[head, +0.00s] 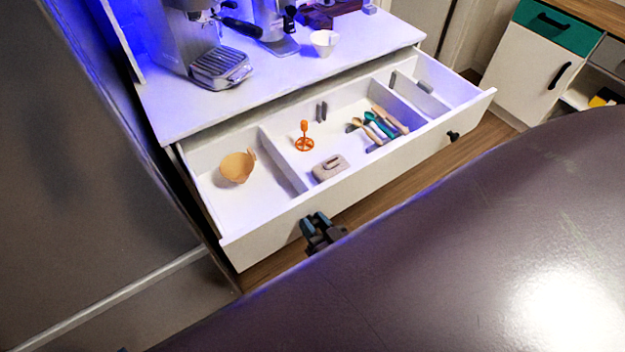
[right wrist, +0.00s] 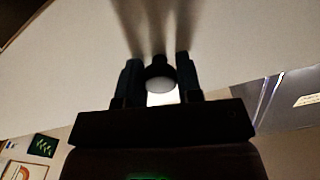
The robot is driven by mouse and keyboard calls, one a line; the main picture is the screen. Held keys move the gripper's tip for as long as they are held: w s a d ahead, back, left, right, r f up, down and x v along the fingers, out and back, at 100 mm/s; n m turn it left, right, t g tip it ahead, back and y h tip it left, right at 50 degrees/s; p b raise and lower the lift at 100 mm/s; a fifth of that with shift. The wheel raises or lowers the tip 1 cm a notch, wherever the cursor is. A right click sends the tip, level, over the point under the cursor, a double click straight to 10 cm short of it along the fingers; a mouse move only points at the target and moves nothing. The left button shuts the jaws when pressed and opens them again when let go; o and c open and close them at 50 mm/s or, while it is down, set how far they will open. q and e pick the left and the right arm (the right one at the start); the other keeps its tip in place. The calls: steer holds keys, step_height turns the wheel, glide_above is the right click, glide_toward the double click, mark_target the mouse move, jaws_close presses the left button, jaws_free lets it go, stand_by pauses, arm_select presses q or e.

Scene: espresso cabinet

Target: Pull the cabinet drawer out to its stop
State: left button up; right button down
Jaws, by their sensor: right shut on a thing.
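The white cabinet drawer (head: 372,173) stands well out from under the cabinet top, with its dividers and contents open to view. It has two dark knobs on its front; the right-hand knob (head: 452,136) is free. My right gripper (head: 318,226) is at the left part of the drawer front, shut on the other knob. In the right wrist view this dark round knob (right wrist: 160,74) sits between the two fingers (right wrist: 159,80). In the head view the gripper hides that knob. My left gripper is in neither view.
The drawer holds a tan cup (head: 237,167), an orange whisk-like tool (head: 304,138), a grey block (head: 330,168) and several utensils (head: 375,127). An espresso machine (head: 190,40) and a white cup (head: 324,42) stand on the cabinet top (head: 290,75). Wooden floor shows before the drawer.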

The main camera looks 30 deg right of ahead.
steer(key=shift+s+f, duration=0.15)
steer(key=shift+s, duration=0.05)
steer(key=c, duration=1.1)
jaws_free()
steer(key=shift+c, duration=0.2)
steer(key=o, duration=0.4)
steer(key=shift+s, duration=0.2)
steer(key=shift+c, duration=0.2)
steer(key=shift+w, duration=0.2)
steer(key=s, duration=1.1)
steer(key=shift+d+b, duration=0.2)
steer(key=shift+b, duration=0.15)
